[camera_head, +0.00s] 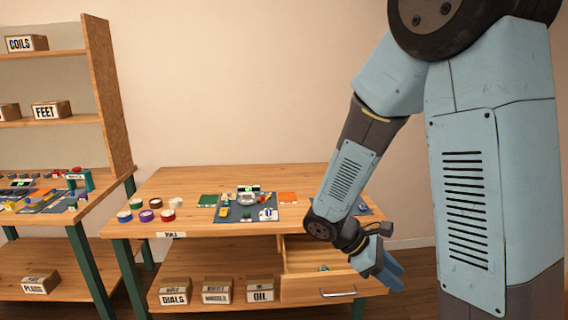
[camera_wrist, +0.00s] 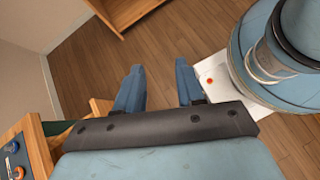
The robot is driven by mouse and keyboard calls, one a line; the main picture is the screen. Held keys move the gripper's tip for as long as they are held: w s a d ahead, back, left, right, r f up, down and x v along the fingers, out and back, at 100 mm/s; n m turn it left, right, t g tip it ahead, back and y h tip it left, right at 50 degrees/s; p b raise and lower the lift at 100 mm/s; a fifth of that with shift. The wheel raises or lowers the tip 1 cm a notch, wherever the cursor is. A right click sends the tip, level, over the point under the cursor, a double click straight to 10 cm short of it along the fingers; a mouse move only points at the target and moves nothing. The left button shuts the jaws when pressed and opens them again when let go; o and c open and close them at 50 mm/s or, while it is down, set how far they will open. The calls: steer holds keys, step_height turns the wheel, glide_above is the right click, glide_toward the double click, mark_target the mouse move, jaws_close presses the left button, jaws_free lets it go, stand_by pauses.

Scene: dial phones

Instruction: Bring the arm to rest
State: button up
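My gripper (camera_head: 392,276) hangs at the end of my arm, in front of the right part of the workbench (camera_head: 180,185) and next to its open drawer (camera_head: 305,285). In the wrist view its two blue fingers (camera_wrist: 158,85) are apart, with nothing between them and wooden floor beyond. My arm bends down from the upper right in the head view and hides part of the bench's right end.
The bench carries a dark mat (camera_head: 232,214) with small parts and several coloured rings. A small item (camera_head: 323,268) lies in the drawer. Labelled boxes, including DIALS (camera_head: 175,292), stand on the lower shelf. A second bench with shelves stands at left.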

steer(key=s+r+m+t+y, duration=0.4)
steer(key=r+m+y, duration=0.1)
steer(key=r, duration=0.5)
steer(key=s+a+r+m+t+y, duration=0.1)
steer(key=s+r+m+t+y, duration=0.3)
steer(key=r+m, duration=0.4)
step_height(320, 180, up, 2)
steer(key=shift+s+m+y, duration=0.3)
steer(key=shift+s+y, duration=0.05)
steer(key=shift+y, duration=0.05)
steer(key=shift+c, duration=0.4)
stand_by(1.0)
